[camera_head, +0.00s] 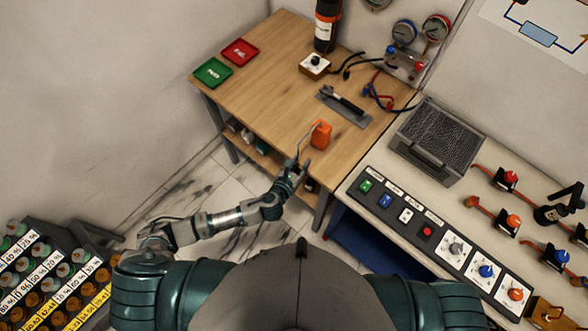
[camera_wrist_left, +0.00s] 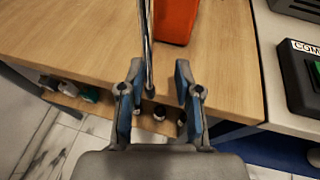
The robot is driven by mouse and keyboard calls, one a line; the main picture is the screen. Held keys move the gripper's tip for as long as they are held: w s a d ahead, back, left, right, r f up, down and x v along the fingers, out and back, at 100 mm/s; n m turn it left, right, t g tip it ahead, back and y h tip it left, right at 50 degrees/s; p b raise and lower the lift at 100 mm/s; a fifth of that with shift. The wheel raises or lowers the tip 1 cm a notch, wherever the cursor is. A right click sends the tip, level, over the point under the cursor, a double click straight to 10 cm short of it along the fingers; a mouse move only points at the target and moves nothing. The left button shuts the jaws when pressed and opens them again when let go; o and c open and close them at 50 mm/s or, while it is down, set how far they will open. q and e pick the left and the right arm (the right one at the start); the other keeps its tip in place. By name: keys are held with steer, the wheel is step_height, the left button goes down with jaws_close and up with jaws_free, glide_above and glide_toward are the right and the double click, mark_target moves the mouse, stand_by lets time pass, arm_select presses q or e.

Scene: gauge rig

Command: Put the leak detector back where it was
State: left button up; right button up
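The leak detector, an orange box (camera_head: 320,135) with a thin grey probe, stands on the wooden table (camera_head: 262,85) near its front edge. In the left wrist view the orange body (camera_wrist_left: 175,18) is at the top, cut off by the frame. Its thin probe (camera_wrist_left: 149,45) comes down between my fingers. My left gripper (camera_head: 301,168) is at the table's front edge, just short of the body. In the wrist view the gripper (camera_wrist_left: 159,85) has its blue-padded fingers apart; the probe runs nearer the left finger, and contact cannot be told. My right gripper is out of view.
A grey plate with a black-handled tool (camera_head: 345,104) lies behind the detector. Green (camera_head: 213,72) and red (camera_head: 240,52) trays lie at the table's far left. A grey mesh-topped box (camera_head: 437,138) and a button panel (camera_head: 427,232) are on the bench to the right.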

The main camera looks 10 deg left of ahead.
arm_select(q)
steer(key=v, duration=1.1)
steer(key=shift+a, duration=0.2)
steer(key=w+a+f+n+g+y, duration=0.1)
steer(key=w+a+f+n, duration=0.1)
steer(key=f+n, duration=0.35)
steer(key=w+a+f+n+g+y, duration=0.1)
steer(key=w+a+f+n+y, duration=0.15)
steer(key=f, duration=0.65)
steer(key=s+a+f+n+g+y, duration=0.1)
steer(key=s+a+f+n+g, duration=0.1)
steer(key=a+f+n, duration=0.45)
steer(key=s+a+f+n+g, duration=0.15)
steer(key=f+n, duration=0.25)
steer(key=f, duration=0.6)
steer(key=s+a+f+n+g, duration=0.3)
steer(key=s+a+f+n, duration=0.2)
steer(key=s+f+n, duration=0.6)
steer(key=s+f+n+g, duration=0.1)
steer(key=s+f+n, duration=0.2)
steer(key=s, duration=0.8)
steer(key=s+f+n+g, duration=0.2)
steer(key=s+f+n, duration=0.2)
steer(key=s, duration=0.8)
steer(key=shift+s+a+n+y, duration=0.15)
steer(key=shift+a+n+y, duration=0.3)
steer(key=shift+n, duration=0.3)
